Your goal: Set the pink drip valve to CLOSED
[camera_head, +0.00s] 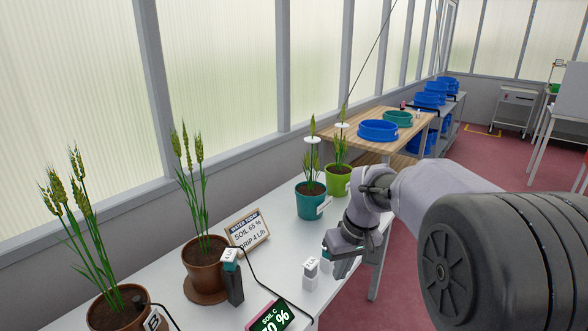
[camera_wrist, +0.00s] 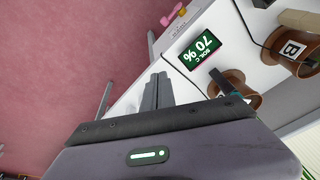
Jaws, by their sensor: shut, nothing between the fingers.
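A pink part (camera_wrist: 173,17), likely the pink drip valve, shows small at the top of the wrist view, beside the edge of the white bench. A small yellow piece is next to it. Its setting and any label are too small to read. I cannot make out the valve in the head view. My gripper (camera_head: 342,266) is over the bench's front edge in the head view, fingers together and empty. In the wrist view, my gripper's fingers (camera_wrist: 157,92) point toward the bench edge, apart from the pink part.
The white bench (camera_head: 287,235) carries wheat pots, including a brown pot (camera_head: 204,263) and a teal pot (camera_head: 310,200). Red floor (camera_wrist: 60,60) is clear.

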